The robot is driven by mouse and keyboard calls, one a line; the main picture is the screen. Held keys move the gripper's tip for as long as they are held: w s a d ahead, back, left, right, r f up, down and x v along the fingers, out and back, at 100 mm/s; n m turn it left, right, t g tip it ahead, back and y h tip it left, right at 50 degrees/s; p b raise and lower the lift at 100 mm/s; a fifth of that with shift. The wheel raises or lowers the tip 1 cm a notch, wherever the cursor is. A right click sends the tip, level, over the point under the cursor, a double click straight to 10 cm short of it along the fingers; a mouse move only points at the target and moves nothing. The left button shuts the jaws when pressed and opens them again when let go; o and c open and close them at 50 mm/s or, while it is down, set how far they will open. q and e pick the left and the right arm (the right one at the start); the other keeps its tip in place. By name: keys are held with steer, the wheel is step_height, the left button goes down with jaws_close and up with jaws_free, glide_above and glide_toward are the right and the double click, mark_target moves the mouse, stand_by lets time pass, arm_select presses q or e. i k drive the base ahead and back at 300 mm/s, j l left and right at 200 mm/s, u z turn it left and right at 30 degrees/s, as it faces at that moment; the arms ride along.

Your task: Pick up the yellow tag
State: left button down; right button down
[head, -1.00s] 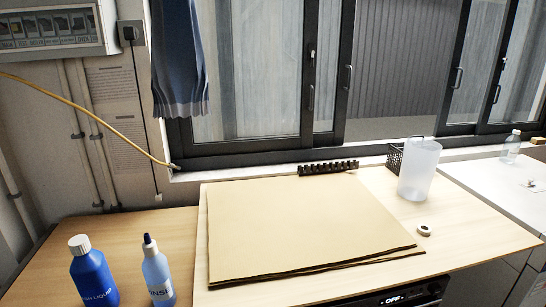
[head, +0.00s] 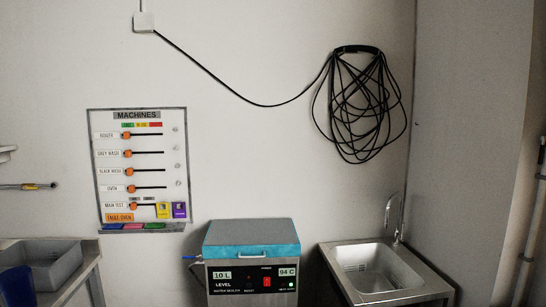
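A small yellow tag (head: 163,210) is on the lower right of the white MACHINES board (head: 139,164) on the wall, left of the middle of the head view. A purple tag (head: 179,210) is right beside it. An orange label (head: 119,218) is at the board's lower left. The small print on the tags is too blurred to read. Neither of my grippers shows in the head view.
A water bath (head: 252,240) with a blue-rimmed lid stands right of the board, lower down. A metal sink (head: 370,282) is at the lower right, and a grey basin (head: 50,262) at the lower left. A coiled black cable (head: 358,105) hangs on the wall.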

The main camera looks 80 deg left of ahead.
mark_target(162, 214)
steer(key=u, duration=3.85)
